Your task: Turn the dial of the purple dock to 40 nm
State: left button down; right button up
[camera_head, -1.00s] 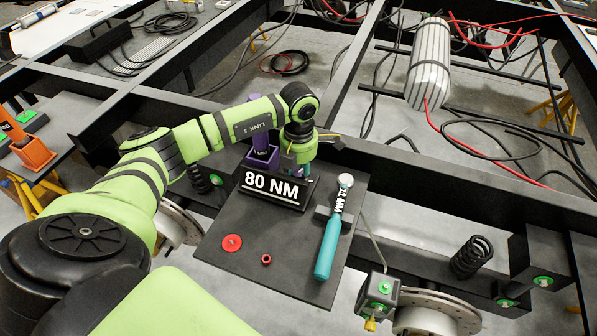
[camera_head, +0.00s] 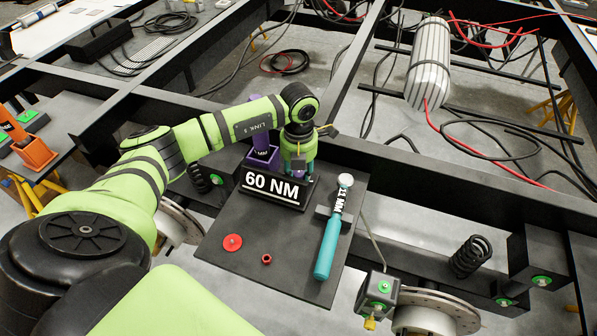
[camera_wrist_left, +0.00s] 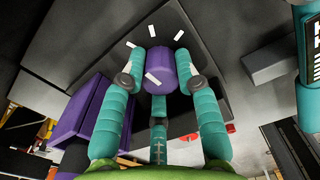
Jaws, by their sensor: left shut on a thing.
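The purple dock (camera_head: 262,159) stands at the back of a dark tray, with a black sign (camera_head: 270,190) in front that reads 60 NM. Its dial is a purple knob (camera_wrist_left: 160,66) with a white pointer mark and several white tick marks around it. My left gripper (camera_head: 298,172) is at the dock from above. In the left wrist view its teal fingers are shut on the dial, one pad on each side. My right gripper is not in view.
A teal-handled torque wrench (camera_head: 328,247) marked 11 MM lies on the tray (camera_head: 225,262), right of the sign. A red disc (camera_head: 232,242) and a small red nut (camera_head: 266,259) lie in front. An orange dock (camera_head: 36,152) stands at the far left. Black chassis beams surround the tray.

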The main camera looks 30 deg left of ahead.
pick_arm(q)
jog(key=shift+w+r, duration=0.15)
jog(key=shift+w, duration=0.05)
jog(key=c, duration=1.2)
grip_release()
jog(key=shift+s, duration=0.1)
jog(key=shift+m, duration=0.3)
